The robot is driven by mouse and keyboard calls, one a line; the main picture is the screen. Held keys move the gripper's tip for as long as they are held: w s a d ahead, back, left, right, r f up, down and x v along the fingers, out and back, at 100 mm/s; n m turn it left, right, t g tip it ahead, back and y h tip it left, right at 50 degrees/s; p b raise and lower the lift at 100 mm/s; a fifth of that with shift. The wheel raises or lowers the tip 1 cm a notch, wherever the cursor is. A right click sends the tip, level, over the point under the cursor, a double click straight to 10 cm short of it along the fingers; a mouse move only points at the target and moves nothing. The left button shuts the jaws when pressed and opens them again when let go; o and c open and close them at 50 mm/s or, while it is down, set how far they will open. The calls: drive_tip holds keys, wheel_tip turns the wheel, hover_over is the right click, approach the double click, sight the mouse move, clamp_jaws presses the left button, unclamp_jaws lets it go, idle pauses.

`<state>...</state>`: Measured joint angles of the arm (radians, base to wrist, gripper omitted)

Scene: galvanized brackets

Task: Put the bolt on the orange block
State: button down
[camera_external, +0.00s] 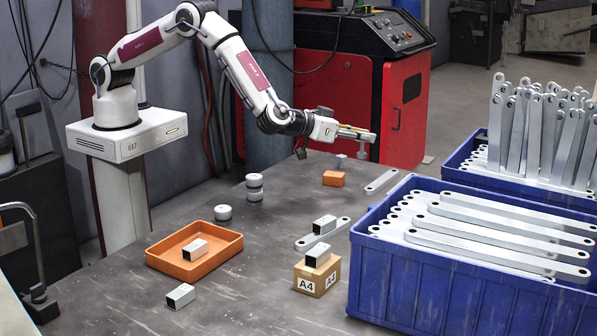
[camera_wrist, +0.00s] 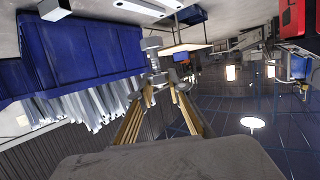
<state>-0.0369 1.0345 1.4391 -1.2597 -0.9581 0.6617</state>
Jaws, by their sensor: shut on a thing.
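The orange block (camera_external: 334,179) lies on the table toward the back, below and left of my gripper's fingertips. My gripper (camera_external: 368,136) is stretched out level above the table and shut on the grey metal bolt (camera_external: 362,152), which hangs below the fingertips in the external view. In the wrist view the bolt (camera_wrist: 152,46) shows at the tips of my gripper (camera_wrist: 160,86), between the yellowish fingers. The bolt is in the air, apart from the block. I cannot make out the orange block in the wrist view.
A small grey piece (camera_external: 341,161) sits just behind the block. A flat bracket (camera_external: 381,182) lies to its right. Blue crates of brackets (camera_external: 400,290) stand at right. An orange tray (camera_external: 222,262) and an A4 box (camera_external: 310,282) are nearer the front.

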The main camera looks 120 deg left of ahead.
drive_tip(key=s+a+n+g+y, duration=0.1)
drive_tip(key=s+a+n+g, duration=0.15)
drive_tip(key=s+a, duration=0.45)
drive_tip(key=n+g+y, duration=0.1)
drive_tip(key=n+g, duration=0.1)
drive_tip(key=g, duration=0.1)
hover_over(329, 173)
drive_tip(key=shift+a+f+t, duration=0.1)
drive_tip(key=shift+a+t, duration=0.1)
drive_tip(key=shift+t, duration=0.05)
wheel_tip(329, 173, down, 6)
drive_tip(key=shift+f, duration=0.15)
drive_tip(key=shift+f, duration=1.85)
drive_tip(key=shift+f, duration=0.1)
